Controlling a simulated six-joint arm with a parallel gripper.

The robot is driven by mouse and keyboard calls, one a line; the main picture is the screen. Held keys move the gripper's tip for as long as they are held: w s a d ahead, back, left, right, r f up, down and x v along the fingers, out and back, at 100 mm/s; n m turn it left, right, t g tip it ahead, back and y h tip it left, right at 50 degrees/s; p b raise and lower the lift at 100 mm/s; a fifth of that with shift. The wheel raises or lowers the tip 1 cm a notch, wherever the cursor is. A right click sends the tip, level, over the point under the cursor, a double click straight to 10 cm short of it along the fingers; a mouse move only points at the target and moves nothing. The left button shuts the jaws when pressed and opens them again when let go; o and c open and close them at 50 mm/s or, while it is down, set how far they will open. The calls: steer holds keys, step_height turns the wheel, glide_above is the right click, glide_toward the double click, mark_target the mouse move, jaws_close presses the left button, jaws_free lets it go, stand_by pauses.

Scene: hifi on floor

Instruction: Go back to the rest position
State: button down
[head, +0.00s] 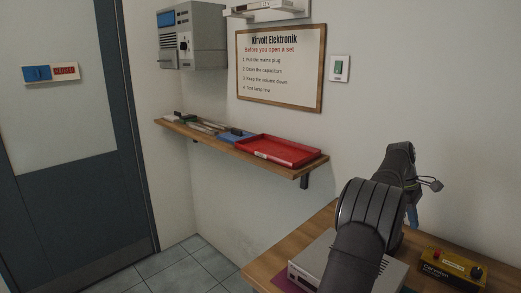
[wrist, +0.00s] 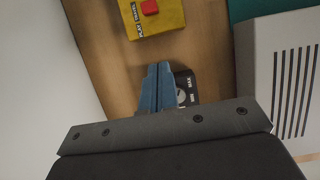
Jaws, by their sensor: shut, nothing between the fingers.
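My gripper shows in the wrist view (wrist: 156,88) with its blue fingers shut together and nothing between them. It hangs over the wooden bench (wrist: 100,50). A black piece with a dial or label (wrist: 187,86) lies just right of the fingers, partly hidden by them. In the head view my arm reaches over the bench at the right, and only a bit of the blue fingers (head: 412,215) shows beside it.
A silver hifi set (head: 305,277) stands on the bench, partly hidden by my arm; its slotted grey casing (wrist: 290,85) is right of my gripper. A yellow box with a red button (wrist: 155,17) lies ahead. A wall shelf holds a red tray (head: 280,151).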

mark_target(433, 254)
steer(key=x, duration=0.5)
steer(key=shift+s+f, duration=0.15)
steer(key=shift+f, duration=0.1)
steer(key=s+d, duration=0.3)
steer(key=shift+d+f, duration=0.1)
steer(key=shift+f, duration=0.15)
steer(key=shift+w+a, duration=1.2)
